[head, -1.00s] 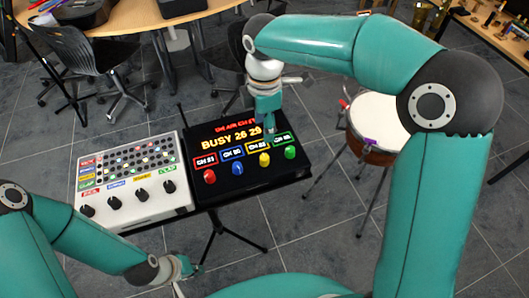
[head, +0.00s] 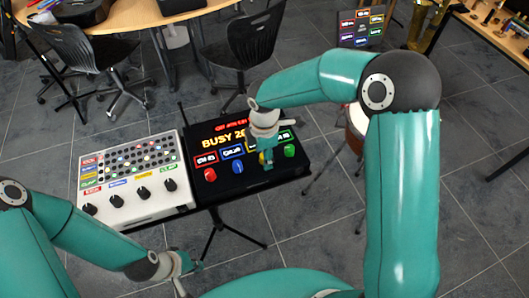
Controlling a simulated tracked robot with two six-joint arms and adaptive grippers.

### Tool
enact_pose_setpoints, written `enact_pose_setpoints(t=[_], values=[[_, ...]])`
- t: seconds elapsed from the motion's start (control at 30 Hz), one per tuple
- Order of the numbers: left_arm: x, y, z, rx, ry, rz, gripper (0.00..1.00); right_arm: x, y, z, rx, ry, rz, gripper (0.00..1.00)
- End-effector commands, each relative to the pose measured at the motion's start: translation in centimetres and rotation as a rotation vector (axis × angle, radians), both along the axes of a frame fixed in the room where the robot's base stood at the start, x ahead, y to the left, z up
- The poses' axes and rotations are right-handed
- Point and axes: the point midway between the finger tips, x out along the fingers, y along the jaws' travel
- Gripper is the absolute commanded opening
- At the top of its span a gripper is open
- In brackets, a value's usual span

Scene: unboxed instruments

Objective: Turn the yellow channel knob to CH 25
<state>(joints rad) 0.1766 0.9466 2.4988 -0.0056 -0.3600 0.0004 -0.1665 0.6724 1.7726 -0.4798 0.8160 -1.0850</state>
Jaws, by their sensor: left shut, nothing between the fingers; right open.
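The black channel box (head: 225,192) stands on a stand, with red (head: 210,174), blue (head: 238,167), yellow (head: 262,158) and green (head: 290,150) knobs in a row. Each knob has a lit label above it. The yellow knob is mostly hidden by my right gripper (head: 267,165), which points down right at it, open. I cannot tell whether the fingers touch the knob. The yellow label is largely covered, so its channel cannot be read. The "BUSY" line (head: 216,140) is partly covered by the gripper too. My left gripper (head: 190,263) is shut and empty, low at the front.
A white mixer (head: 130,180) with several black knobs adjoins the box on the left. A drum (head: 355,122) stands to the right, partly behind my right arm. A board with coloured labels (head: 361,27), chairs and a wooden table (head: 130,15) are at the back. Floor in front is clear.

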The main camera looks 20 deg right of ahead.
Motion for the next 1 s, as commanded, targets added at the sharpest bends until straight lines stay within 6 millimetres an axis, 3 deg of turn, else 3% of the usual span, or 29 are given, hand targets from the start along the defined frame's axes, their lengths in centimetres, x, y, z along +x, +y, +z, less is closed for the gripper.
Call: enact_pose_setpoints(t=[0.07,0.4,0.77,1.0], values=[[0.0,0.0,0.0,0.0,0.0,0.0,0.0,0.0,0.0,0.0,0.0,0.0,0.0,0.53],[0.0,0.0,0.0,0.0,0.0,0.0,0.0,0.0,0.0,0.0,0.0,0.0,0.0,0.0],[0.0,0.0,-0.5,0.0,0.0,0.0,0.0,0.0,0.0,-0.1,-0.001,-0.001,-0.038,0.0],[0.0,0.0,-1.6,0.0,0.0,0.0,0.0,0.1,0.0,-0.2,-0.002,-0.003,-0.163,0.0]])
